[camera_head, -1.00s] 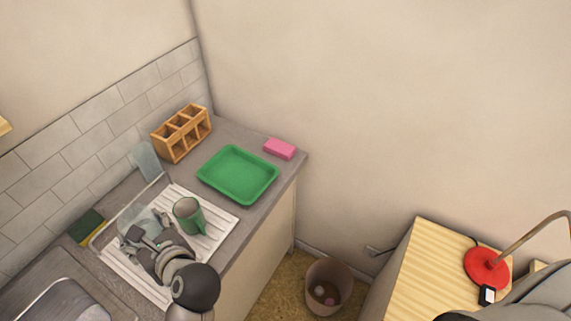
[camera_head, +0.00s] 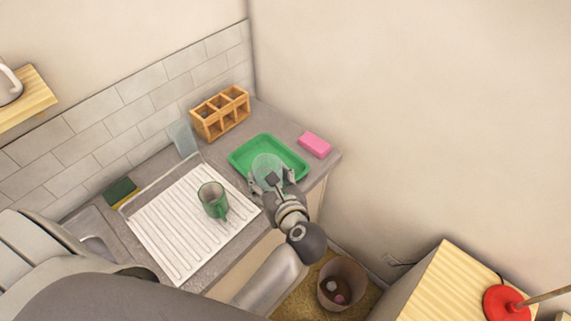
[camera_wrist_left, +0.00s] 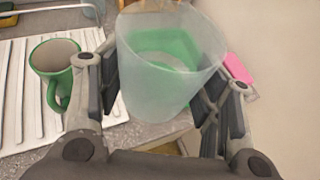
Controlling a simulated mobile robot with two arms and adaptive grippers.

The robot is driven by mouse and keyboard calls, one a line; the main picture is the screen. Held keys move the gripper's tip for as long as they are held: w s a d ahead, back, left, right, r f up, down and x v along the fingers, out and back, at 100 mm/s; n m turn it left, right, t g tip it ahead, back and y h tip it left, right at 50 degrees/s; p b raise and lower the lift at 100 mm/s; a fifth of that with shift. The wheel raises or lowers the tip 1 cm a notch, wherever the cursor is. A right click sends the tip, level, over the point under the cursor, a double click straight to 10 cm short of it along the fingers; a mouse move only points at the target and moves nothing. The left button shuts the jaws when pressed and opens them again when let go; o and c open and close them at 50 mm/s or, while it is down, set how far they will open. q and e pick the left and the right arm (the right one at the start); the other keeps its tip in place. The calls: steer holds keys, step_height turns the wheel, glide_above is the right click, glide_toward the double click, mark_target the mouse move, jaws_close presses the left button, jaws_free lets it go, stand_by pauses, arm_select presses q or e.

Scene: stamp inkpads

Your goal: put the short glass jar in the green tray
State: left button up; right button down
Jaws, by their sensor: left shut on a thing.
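The short glass jar (camera_head: 268,163) is clear and frosted-looking. In the head view it overlaps the near part of the green tray (camera_head: 246,145). My left gripper (camera_head: 272,180) is shut on the jar. In the left wrist view the jar (camera_wrist_left: 165,75) is between the two fingers of my left gripper (camera_wrist_left: 165,95), tilted in the picture, with green tray showing through it. It appears held at or above the tray's near edge; I cannot tell whether it touches the tray. My right gripper is not in view.
A green mug (camera_head: 212,199) stands on the white drainer (camera_head: 180,235) left of the tray. A wooden divided box (camera_head: 220,112) is behind the tray, and a pink block (camera_head: 315,144) is to its right. A bin (camera_head: 341,283) stands on the floor below the counter edge.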

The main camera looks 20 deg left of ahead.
arm_select(q)
steer(key=w+a+f+b, duration=0.1)
steer(key=w+f+b, duration=0.1)
steer(key=w, duration=0.1)
steer(key=w+a+f+b, duration=0.1)
steer(key=w+f+b, duration=0.1)
steer(key=w+f, duration=0.1)
steer(key=w+a+f+b, duration=0.2)
steer(key=w+f+b, duration=0.1)
steer(key=w, duration=0.2)
steer(key=shift+w, duration=0.1)
steer(key=shift+w+a+f+b, duration=0.2)
steer(key=shift+w+f+b, duration=0.2)
steer(key=shift+w+f, duration=0.1)
steer(key=shift+w+a+f+b, duration=0.15)
steer(key=shift+w+f+b, duration=0.15)
steer(key=shift+f+b, duration=0.25)
step_height(320, 180, down, 2)
steer(key=shift+f+b, duration=0.2)
steer(key=shift+b, duration=0.65)
steer(key=shift+f, duration=0.15)
